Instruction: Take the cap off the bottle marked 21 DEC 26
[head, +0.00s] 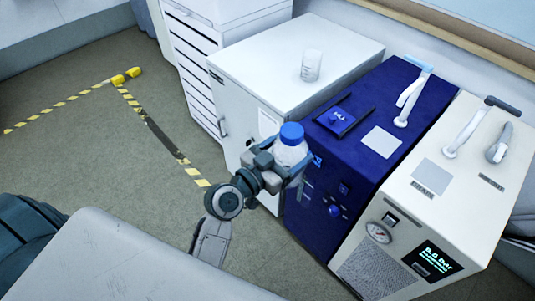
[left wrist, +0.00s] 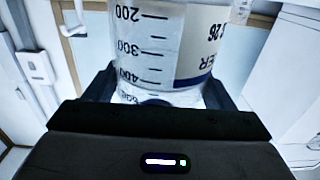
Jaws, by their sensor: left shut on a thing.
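My left gripper (head: 281,166) is shut around the body of a clear bottle (head: 290,152) with a blue cap (head: 292,133). The bottle is held roughly upright in front of the blue instrument, and the cap is on it. In the left wrist view the bottle (left wrist: 150,45) sits between the two fingers and appears upside down, with black volume marks. Its label (left wrist: 205,45) is partly visible and ends in "26"; the rest of the date is cut off. My right gripper is not in view.
A blue instrument (head: 362,108) with a shallow holder (head: 341,119) on top stands behind the bottle. A cream instrument (head: 484,190) with a gauge and lit display is to its right. A glass beaker (head: 311,65) stands on a white cabinet (head: 272,50). The floor at left is open.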

